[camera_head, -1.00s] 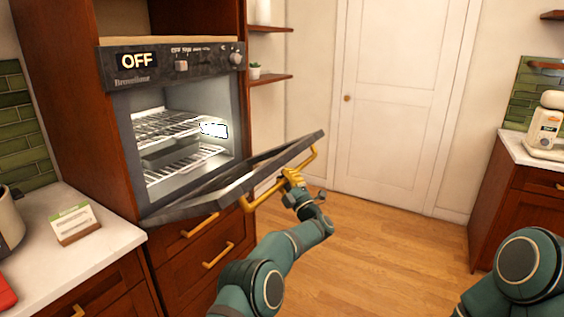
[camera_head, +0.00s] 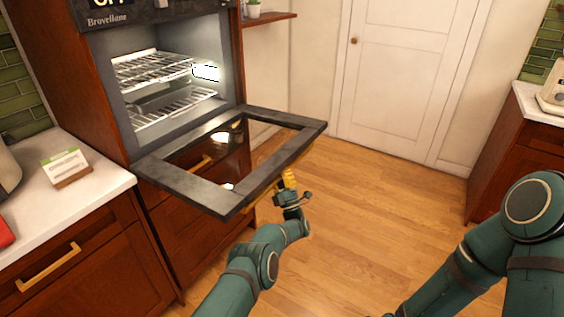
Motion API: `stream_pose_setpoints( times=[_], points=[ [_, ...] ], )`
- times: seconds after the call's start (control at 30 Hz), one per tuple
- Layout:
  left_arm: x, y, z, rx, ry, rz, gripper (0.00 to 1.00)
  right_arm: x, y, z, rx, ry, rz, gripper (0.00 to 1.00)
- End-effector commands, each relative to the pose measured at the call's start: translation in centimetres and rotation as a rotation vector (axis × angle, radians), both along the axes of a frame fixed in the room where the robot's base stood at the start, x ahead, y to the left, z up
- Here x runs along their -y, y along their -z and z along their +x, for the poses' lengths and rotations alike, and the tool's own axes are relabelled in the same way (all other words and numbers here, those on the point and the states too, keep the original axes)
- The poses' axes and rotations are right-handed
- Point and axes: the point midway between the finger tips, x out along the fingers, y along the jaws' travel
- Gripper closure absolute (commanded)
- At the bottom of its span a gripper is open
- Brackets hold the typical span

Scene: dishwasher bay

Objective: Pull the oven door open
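The oven (camera_head: 105,78) is built into a brown wooden cabinet at the left. Its door (camera_head: 225,203) is folded down, nearly level, with its dark glass facing up. The lit cavity (camera_head: 165,85) and its wire racks show. The door's brass handle is mostly hidden under the outer edge.
A white counter (camera_head: 85,205) with a small card stand (camera_head: 66,167) lies left of the door. A drawer with a brass handle (camera_head: 48,268) is below it. Wooden floor (camera_head: 370,215) is clear ahead and to the right. A white room door (camera_head: 405,70) stands behind.

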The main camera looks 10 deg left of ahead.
Motion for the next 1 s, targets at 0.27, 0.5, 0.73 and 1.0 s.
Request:
stream_pose_setpoints(
  times=[0.27, 0.5, 0.73, 1.0],
  points=[
    [0.78, 1.25, -0.48, 0.003, 0.017, 0.027, 1.00, 0.00, -0.14, -0.05, -0.001, 0.000, 0.000, 0.53],
    [0.78, 1.34, -0.50, 0.003, 0.018, 0.028, 1.00, 0.01, -0.13, -0.05, -0.001, 0.000, 0.000, 0.53],
    [0.64, 1.25, -0.47, 0.003, 0.015, 0.026, 0.50, 0.00, -0.13, -0.05, -0.001, 0.000, 0.000, 0.53],
    [0.29, 1.13, -0.45, 0.005, 0.009, 0.024, 0.50, -0.01, -0.14, -0.03, -0.001, 0.000, 0.000, 0.53]
  ],
)
